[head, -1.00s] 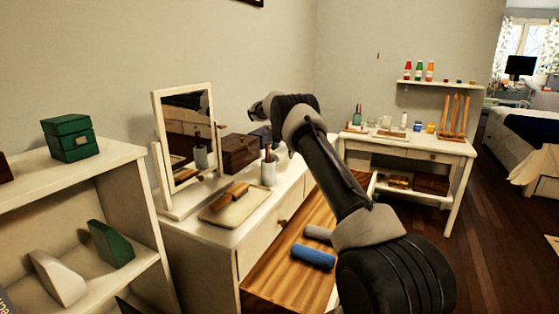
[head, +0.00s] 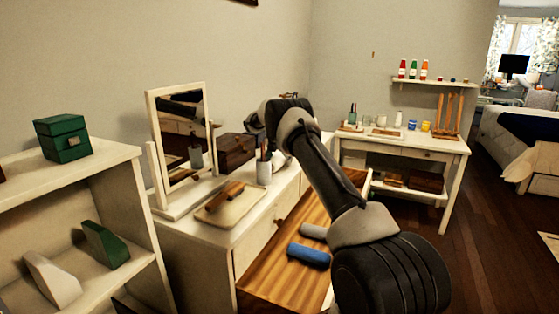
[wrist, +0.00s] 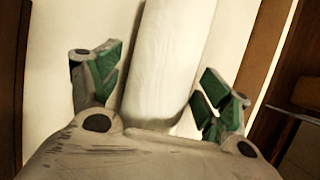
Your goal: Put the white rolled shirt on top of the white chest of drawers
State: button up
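The white rolled shirt (wrist: 170,60) shows in the wrist view, a long pale roll lying on a cream surface. My gripper (wrist: 160,85) has its green-padded fingers spread apart, one to each side of the roll, and looks open. I cannot tell whether either finger touches it. The white chest of drawers (head: 255,245) stands in the middle of the head view. My arm reaches over it and hides the gripper and the shirt there.
A mirror (head: 180,140), a tray (head: 229,208), a cup with sticks (head: 264,172) and a brown box (head: 235,150) occupy the chest top. An open wooden drawer (head: 285,268) holds a blue roll (head: 309,256) and a grey roll (head: 314,231). A shelf unit (head: 95,170) stands left.

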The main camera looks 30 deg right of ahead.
jog(key=v, duration=1.2)
jog(key=shift+r, duration=0.2)
jog(key=s+a+r+m+y, duration=0.1)
jog(key=s+a+r+m, duration=0.35)
jog(key=s+r, duration=0.55)
jog(key=s+a+r+m, duration=0.3)
jog(key=s+r+m, duration=0.4)
jog(key=s, duration=0.5)
jog(key=s+a+r+m+t+y, duration=0.1)
jog(key=s+a+m, duration=0.15)
jog(key=s, duration=0.65)
jog(key=s+a+r+m, duration=0.1)
jog(key=s+r+m, duration=0.15)
jog(key=s, duration=0.65)
jog(key=s+a+f+m, duration=0.1)
jog(key=s+f+m, duration=0.2)
jog(key=s, duration=0.3)
jog(key=s+a+f+m+y, duration=0.1)
jog(key=s+f+m, duration=0.2)
jog(key=s, duration=0.3)
jog(key=s+a+f+m, duration=0.1)
jog(key=s+f+m, duration=0.2)
jog(key=s, duration=0.3)
jog(key=shift+s+f, duration=0.2)
jog(key=shift+s, duration=0.15)
